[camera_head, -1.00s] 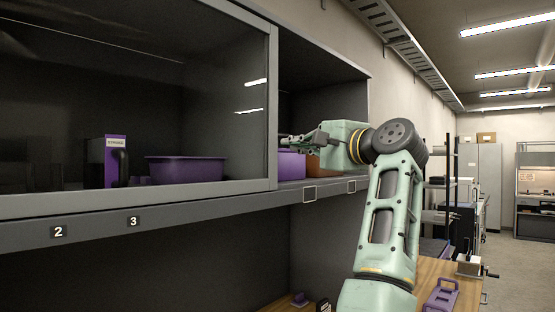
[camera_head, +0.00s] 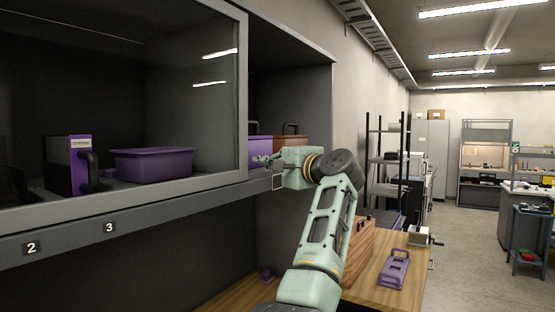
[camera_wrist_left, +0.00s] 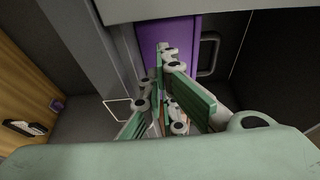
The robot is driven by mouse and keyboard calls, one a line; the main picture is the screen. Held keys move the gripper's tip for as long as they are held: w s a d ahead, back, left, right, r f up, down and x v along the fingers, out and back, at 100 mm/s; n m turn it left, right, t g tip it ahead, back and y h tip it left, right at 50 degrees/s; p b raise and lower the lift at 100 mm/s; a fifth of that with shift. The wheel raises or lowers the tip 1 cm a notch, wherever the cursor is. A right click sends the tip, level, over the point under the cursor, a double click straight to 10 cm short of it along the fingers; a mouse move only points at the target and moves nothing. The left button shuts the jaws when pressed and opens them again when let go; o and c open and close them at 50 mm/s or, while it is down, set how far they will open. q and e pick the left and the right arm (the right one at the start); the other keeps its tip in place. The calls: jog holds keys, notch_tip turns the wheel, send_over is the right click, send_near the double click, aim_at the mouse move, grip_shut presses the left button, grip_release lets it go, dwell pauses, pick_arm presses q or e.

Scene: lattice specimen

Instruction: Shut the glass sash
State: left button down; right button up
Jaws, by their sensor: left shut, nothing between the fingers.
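The glass sash (camera_head: 120,90) is a dark pane in a grey frame over the left part of the wall cabinet. Its right upright (camera_head: 243,90) stands left of an open bay (camera_head: 290,80). My left gripper (camera_head: 259,160) is shut and empty near the foot of that upright, at the bay's lower edge. Contact with the frame cannot be told. In the left wrist view the shut fingers (camera_wrist_left: 167,58) point towards a purple box (camera_wrist_left: 165,30) with a handle. A light grey bar across the top there (camera_wrist_left: 200,8) looks like the sash frame. My right gripper is out of view.
Behind the glass are a purple tub (camera_head: 152,165) and a dark purple-edged box (camera_head: 68,165). A brown box (camera_head: 291,147) stands in the bay. Below, the wooden bench (camera_head: 378,290) carries a wooden box (camera_head: 358,245) and a purple rack (camera_head: 394,268).

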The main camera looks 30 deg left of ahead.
pick_arm(q)
jog(key=shift+s, duration=1.25)
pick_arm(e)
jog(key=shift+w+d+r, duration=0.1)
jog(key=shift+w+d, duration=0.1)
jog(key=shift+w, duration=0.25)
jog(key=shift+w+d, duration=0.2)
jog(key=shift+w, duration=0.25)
pick_arm(q)
jog(key=shift+d, duration=0.2)
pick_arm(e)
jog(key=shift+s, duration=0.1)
pick_arm(q)
jog(key=shift+s+a+f+b, duration=0.1)
jog(key=shift+s+b, duration=0.45)
jog(key=shift+s, duration=0.15)
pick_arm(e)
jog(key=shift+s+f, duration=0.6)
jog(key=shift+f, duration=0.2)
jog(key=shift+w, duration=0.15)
